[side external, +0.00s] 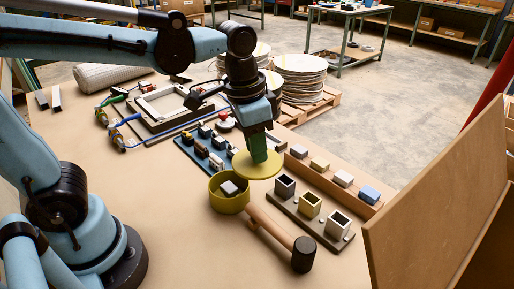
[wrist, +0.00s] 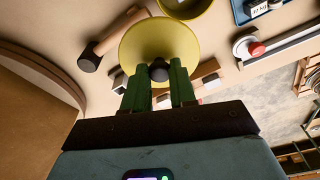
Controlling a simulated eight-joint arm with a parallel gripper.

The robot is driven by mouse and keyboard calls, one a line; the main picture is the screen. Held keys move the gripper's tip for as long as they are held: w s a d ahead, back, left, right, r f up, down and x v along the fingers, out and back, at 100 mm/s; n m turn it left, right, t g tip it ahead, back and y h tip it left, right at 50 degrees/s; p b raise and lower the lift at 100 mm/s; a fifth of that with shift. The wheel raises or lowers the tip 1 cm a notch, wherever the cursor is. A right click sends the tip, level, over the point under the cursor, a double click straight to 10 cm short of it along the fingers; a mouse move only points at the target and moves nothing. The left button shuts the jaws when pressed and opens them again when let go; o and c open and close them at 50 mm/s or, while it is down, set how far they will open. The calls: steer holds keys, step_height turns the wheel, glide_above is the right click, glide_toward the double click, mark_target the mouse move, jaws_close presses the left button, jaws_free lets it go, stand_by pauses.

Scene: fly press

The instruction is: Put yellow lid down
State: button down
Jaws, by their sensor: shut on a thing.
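My gripper (side external: 258,148) points down over the table and is shut on the dark knob (wrist: 159,71) of the yellow lid. The lid (side external: 252,169) is a round yellow disc, held about level in the air. In the wrist view the lid (wrist: 160,42) shows beyond the two green fingers. The yellow round container (side external: 229,204) stands on the table, open at the top, with a grey block (side external: 229,188) inside. In the side view the lid is above and to the right of the container. The container's rim also shows at the top of the wrist view (wrist: 187,12).
A wooden mallet (side external: 283,240) lies right of the container. A dark base with several square sockets (side external: 309,205) stands behind it, and a row of small blocks (side external: 343,179) is further right. A blue rack (side external: 203,152) is behind the container. A tall brown board (side external: 436,190) stands at the right.

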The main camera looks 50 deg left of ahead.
steer(key=w+a+f, duration=0.6)
steer(key=w+a, duration=0.1)
steer(key=w, duration=0.1)
steer(key=shift+w+a+f, duration=0.15)
steer(key=shift+f, duration=1.8)
steer(key=shift+w+a+f, duration=0.1)
steer(key=shift+f, duration=1.8)
steer(key=shift+f, duration=0.15)
steer(key=c, duration=0.9)
jaws_free()
